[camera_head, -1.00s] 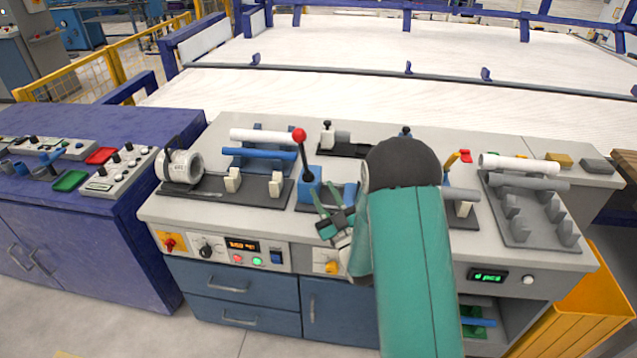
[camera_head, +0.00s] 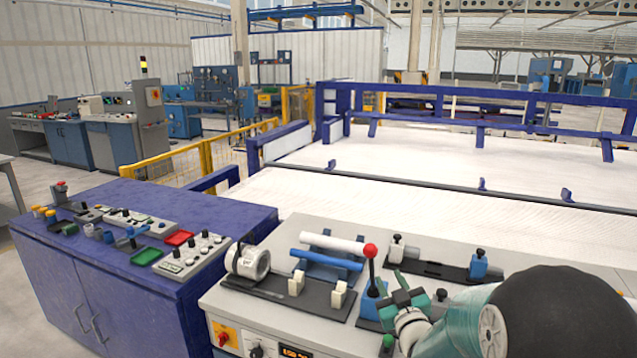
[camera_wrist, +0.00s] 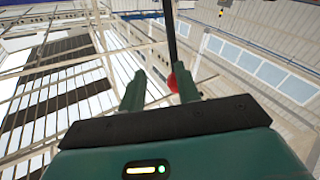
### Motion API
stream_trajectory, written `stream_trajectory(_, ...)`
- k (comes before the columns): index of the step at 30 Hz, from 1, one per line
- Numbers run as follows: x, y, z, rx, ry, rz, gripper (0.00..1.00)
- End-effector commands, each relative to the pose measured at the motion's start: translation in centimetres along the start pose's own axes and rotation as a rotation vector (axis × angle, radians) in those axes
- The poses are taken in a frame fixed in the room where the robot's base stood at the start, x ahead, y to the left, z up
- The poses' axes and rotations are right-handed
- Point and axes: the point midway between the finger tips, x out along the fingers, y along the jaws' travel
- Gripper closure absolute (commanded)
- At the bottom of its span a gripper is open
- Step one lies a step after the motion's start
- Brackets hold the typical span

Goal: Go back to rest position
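My gripper (camera_head: 400,290) is low at the right of the head view, beside the red-knobbed lever (camera_head: 371,270) on the workbench. In the wrist view my two green fingers (camera_wrist: 158,82) stand apart with no pipe between them. The red knob (camera_wrist: 173,83) shows there close to the right finger; whether they touch I cannot tell. The wrist view otherwise faces the hall's ceiling and windows. A white pipe (camera_head: 335,243) and a blue pipe (camera_head: 326,260) lie on the blue bench rack, left of the lever. My arm hides the bench's right part.
A blue cabinet (camera_head: 110,290) with control boxes and trays stands left of the workbench (camera_head: 295,225). Behind the bench is a large white surface (camera_head: 400,200) with blue rails. Black fixtures (camera_head: 435,270) sit behind my gripper. A yellow fence (camera_head: 205,155) runs behind the cabinet.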

Motion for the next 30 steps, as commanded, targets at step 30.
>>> stream_trajectory(30,-30.7,-3.8,-9.9,0.318,-1.138,-0.013,0.67)
